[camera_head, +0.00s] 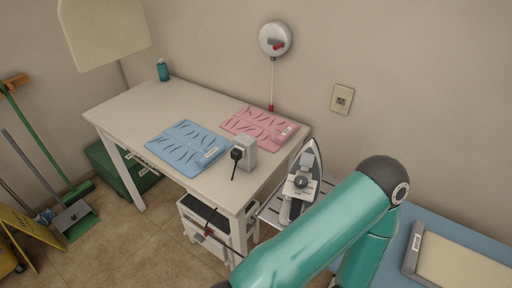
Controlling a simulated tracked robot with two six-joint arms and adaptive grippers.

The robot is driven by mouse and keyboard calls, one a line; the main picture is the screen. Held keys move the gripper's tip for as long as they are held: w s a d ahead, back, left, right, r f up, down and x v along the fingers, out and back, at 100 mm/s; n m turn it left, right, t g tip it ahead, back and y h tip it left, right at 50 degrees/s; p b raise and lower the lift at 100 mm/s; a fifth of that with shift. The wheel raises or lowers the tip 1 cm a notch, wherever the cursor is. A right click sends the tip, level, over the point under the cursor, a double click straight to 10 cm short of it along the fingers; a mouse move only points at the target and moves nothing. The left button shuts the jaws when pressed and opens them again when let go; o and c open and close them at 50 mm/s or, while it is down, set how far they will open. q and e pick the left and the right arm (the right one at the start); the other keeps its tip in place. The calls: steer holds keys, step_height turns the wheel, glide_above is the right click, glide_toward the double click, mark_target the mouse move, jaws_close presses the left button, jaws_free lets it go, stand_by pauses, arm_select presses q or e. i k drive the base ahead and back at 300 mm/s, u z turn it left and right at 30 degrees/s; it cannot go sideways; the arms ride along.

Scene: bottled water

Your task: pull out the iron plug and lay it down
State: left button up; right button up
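The black iron plug (236,155) sits at the front face of a light grey socket box (246,150) on the front right part of the white table (138,112). It looks plugged in, and a short length of dark cord hangs down from it. The iron (306,166) stands tilted up on a stand right of the table, with its soleplate edge upward. My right arm, teal, crosses the lower right of the view in front of the stand. Its gripper is outside the picture. My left arm and gripper do not show.
A blue mat (186,148) and a pink mat (258,128) lie on the table. A teal bottle (162,70) stands at its back left. A white drawer unit (207,225) is below. A framed board (450,262) lies at right. The table's left part is bare.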

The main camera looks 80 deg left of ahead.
mark_target(236, 155)
steer(key=u, duration=0.15)
steer(key=k, duration=2.15)
steer(key=u, duration=1.3)
steer(key=i, duration=1)
steer(key=z, duration=0.05)
